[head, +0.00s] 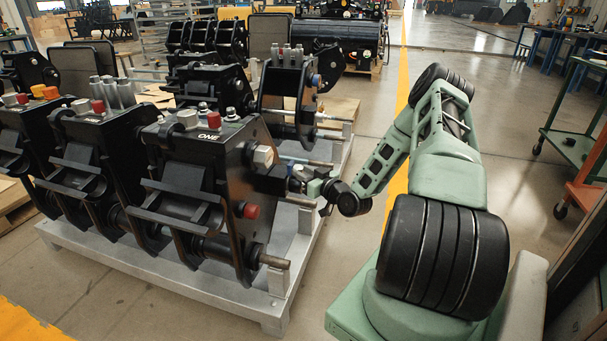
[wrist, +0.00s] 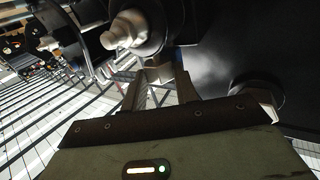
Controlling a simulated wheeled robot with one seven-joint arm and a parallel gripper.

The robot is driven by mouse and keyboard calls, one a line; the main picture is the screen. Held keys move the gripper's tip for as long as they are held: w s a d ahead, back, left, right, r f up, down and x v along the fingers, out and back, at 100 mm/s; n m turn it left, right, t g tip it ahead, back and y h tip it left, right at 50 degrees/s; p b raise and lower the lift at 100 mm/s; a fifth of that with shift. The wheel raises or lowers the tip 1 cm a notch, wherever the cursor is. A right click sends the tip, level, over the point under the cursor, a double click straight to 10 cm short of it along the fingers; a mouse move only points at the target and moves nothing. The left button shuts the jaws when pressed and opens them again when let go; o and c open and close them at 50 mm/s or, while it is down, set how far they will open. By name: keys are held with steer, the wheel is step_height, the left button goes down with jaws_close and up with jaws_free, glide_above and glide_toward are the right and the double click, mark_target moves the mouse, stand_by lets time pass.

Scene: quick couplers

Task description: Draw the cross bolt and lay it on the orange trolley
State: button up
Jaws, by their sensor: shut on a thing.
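The coupler marked ONE (head: 205,165) stands at the front of a grey pallet frame. My gripper (head: 297,180) is at its right side plate, with the arm reaching in from the right. In the wrist view my gripper (wrist: 160,85) has its two fingers closed on the end of the cross bolt (wrist: 159,72), close under a dark round boss. Most of the bolt is hidden by the fingers and the coupler, so how far it sits in its bore cannot be told. The orange trolley (head: 588,190) shows partly at the right edge, apart from my gripper.
More black couplers (head: 90,150) stand close on the left, and another (head: 285,95) stands behind. Steel rod ends (head: 274,262) stick out below my gripper. A green trolley (head: 570,145) stands at the right. Open floor (head: 500,150) lies between the arm and the trolleys.

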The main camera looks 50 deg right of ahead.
step_height(320, 180, up, 8)
steer(key=p, duration=0.5)
steer(key=shift+f, duration=0.2)
stand_by(1.0)
steer(key=shift+p, duration=0.3)
step_height(320, 180, up, 4)
steer(key=p, duration=0.3)
stand_by(0.7)
